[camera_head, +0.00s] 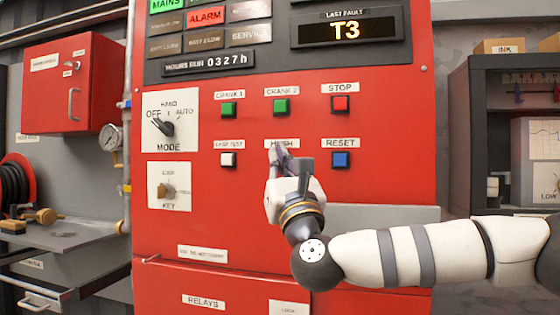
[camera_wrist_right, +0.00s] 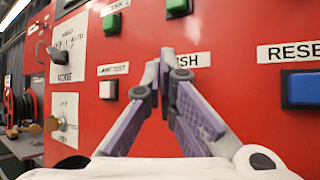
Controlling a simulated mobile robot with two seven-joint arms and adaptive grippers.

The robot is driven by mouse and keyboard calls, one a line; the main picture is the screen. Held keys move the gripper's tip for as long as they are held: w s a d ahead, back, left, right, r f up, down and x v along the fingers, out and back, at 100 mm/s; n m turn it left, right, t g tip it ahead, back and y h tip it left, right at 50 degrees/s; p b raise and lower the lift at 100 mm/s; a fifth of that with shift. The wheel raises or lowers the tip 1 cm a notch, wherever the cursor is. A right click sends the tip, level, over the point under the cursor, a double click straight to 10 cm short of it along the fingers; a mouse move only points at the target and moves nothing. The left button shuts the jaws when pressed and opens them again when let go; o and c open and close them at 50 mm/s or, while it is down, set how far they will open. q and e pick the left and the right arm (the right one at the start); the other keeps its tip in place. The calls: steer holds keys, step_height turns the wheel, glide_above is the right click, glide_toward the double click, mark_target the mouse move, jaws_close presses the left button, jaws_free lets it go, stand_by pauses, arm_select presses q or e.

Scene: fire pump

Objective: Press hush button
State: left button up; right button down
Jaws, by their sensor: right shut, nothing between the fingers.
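The red control panel (camera_head: 375,190) faces me. The HUSH label (camera_head: 293,143) is partly covered by my right gripper (camera_head: 277,152), and the button under it is hidden behind the gripper. In the right wrist view, my right gripper (camera_wrist_right: 166,62) is shut and empty, with its fingertips pointing at the panel and covering the left part of the HUSH label (camera_wrist_right: 201,59). The hush button is hidden there too. I cannot tell whether the fingertips touch the panel or the button. My left gripper is not in view.
The white lamp test button (camera_head: 228,160) is left of my right gripper and the blue RESET button (camera_head: 340,160) is right of it. Green crank buttons (camera_head: 281,107) and the red STOP button (camera_head: 340,104) are above. The mode knob (camera_head: 163,126) and key switch (camera_head: 168,190) are further left.

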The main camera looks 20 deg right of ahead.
steer(key=shift+w, duration=0.1)
stand_by(0.5)
steer(key=shift+w+d, duration=0.25)
steer(key=shift+w, duration=0.05)
steer(key=shift+w+d+b, duration=0.3)
steer(key=shift+w+b, duration=0.1)
steer(key=shift+b, duration=0.05)
stand_by(0.9)
steer(key=shift+s, duration=0.1)
steer(key=shift+s+a, duration=0.5)
steer(key=shift+s, duration=0.15)
